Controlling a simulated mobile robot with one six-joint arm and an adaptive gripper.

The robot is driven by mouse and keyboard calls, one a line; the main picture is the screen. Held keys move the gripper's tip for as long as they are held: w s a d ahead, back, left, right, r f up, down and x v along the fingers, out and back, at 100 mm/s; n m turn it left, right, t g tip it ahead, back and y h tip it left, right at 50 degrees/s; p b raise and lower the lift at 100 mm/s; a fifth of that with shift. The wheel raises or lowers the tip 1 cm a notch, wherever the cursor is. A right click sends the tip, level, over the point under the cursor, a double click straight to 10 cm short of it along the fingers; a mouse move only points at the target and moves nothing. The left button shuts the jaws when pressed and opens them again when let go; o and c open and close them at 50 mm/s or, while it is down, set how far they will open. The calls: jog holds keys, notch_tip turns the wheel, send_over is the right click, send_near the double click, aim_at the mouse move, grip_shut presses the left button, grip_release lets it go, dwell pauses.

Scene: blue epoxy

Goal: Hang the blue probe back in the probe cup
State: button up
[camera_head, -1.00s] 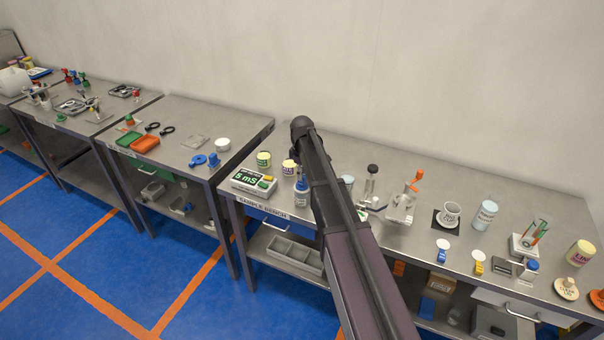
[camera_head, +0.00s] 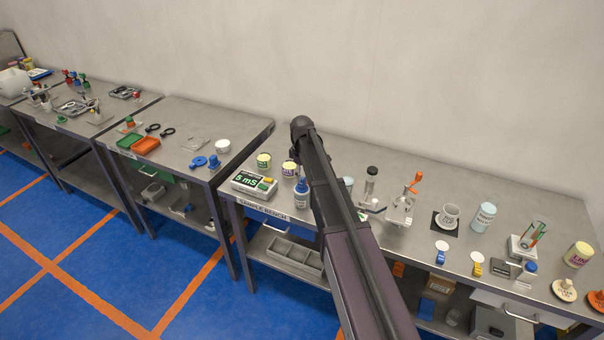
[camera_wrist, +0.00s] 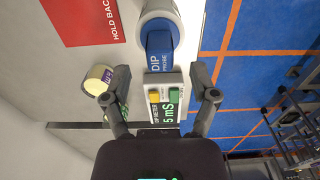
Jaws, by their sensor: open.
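The blue probe (camera_wrist: 159,50), marked "DIP" with a smaller second word, is in the wrist view just above the meter. A pale, thick-rimmed round piece (camera_wrist: 157,14) with blue inside adjoins it at the top edge; I cannot tell whether this is the probe cup. In the head view a blue-and-white upright piece (camera_head: 302,190) stands right of the meter, close to my arm. My gripper (camera_wrist: 160,80) is open and empty, its fingers spread either side of the probe's lower end and the meter; the head view mostly hides it behind my arm.
The meter (camera_head: 253,184) reads "5 mS" and has yellow and green buttons. Two small jars (camera_head: 264,160) (camera_head: 289,168) stand behind it. A red "HOLD BACK" panel (camera_wrist: 82,20) lies left of the probe in the wrist view. Glassware and cups crowd the bench's right side.

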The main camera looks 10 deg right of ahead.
jog(key=shift+r+p, duration=1.6)
jog(key=shift+r, duration=0.3)
jog(key=shift+f, duration=0.15)
notch_tip(320, 180, down, 5)
jog(key=b, duration=0.5)
notch_tip(320, 180, up, 14)
jog(key=p, duration=1.3)
jog(key=shift+f, duration=0.25)
dwell(0.7)
jog(key=s+f+m+b, duration=0.3)
jog(key=s, duration=0.6)
jog(key=s+f+m+b, duration=0.4)
jog(key=s, duration=0.6)
jog(key=s+f+m+b, duration=0.3)
jog(key=s, duration=0.7)
jog(key=shift+f+m, duration=0.3)
jog(key=shift+m, duration=0.1)
